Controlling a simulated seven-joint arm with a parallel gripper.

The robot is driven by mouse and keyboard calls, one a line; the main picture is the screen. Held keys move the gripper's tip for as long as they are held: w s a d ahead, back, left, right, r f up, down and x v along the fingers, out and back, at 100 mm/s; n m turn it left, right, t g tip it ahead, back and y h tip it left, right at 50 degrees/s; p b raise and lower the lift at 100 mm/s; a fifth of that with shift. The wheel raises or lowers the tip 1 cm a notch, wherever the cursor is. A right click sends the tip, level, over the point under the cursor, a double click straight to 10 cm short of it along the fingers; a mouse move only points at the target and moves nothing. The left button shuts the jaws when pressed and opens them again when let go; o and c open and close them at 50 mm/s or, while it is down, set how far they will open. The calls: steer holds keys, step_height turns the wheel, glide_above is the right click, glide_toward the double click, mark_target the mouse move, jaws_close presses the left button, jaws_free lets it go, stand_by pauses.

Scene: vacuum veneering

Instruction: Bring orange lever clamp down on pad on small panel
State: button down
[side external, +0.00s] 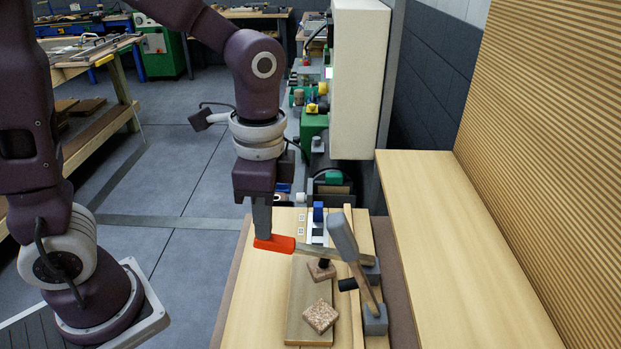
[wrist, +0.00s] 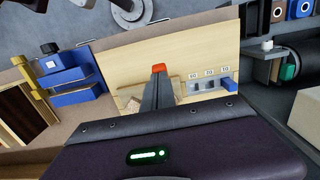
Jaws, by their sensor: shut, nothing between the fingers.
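The orange lever clamp's handle (side external: 273,243) lies low, and its bar runs nearly level to the right. Its black tip (side external: 324,263) is at the far cork pad (side external: 321,271) and appears to touch it. This pad sits on the small panel (side external: 296,300). My gripper (side external: 262,234) is shut, with its fingertips pointing down at the top of the orange handle. In the wrist view the orange handle (wrist: 159,68) shows just beyond my shut fingers (wrist: 158,78). Contact between fingers and handle is hard to tell.
A grey-handled clamp (side external: 344,238) stands tilted up close to the right of the orange one. A second cork pad (side external: 320,316) lies nearer on the panel. A small blue block (side external: 318,211) is behind. The bench left of the panel (side external: 250,300) is clear.

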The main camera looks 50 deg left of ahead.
stand_by(0.4)
steer(key=r, duration=0.5)
steer(key=shift+w+d+r, duration=0.1)
steer(key=shift+w+d, duration=0.05)
steer(key=shift+w, duration=0.1)
steer(key=s+a+r, duration=0.3)
steer(key=r, duration=0.4)
steer(key=s+a+f+n+t, duration=0.2)
steer(key=s+n+t, duration=0.4)
steer(key=n, duration=0.3)
steer(key=shift+s+f, duration=0.65)
steer(key=shift+f, duration=0.25)
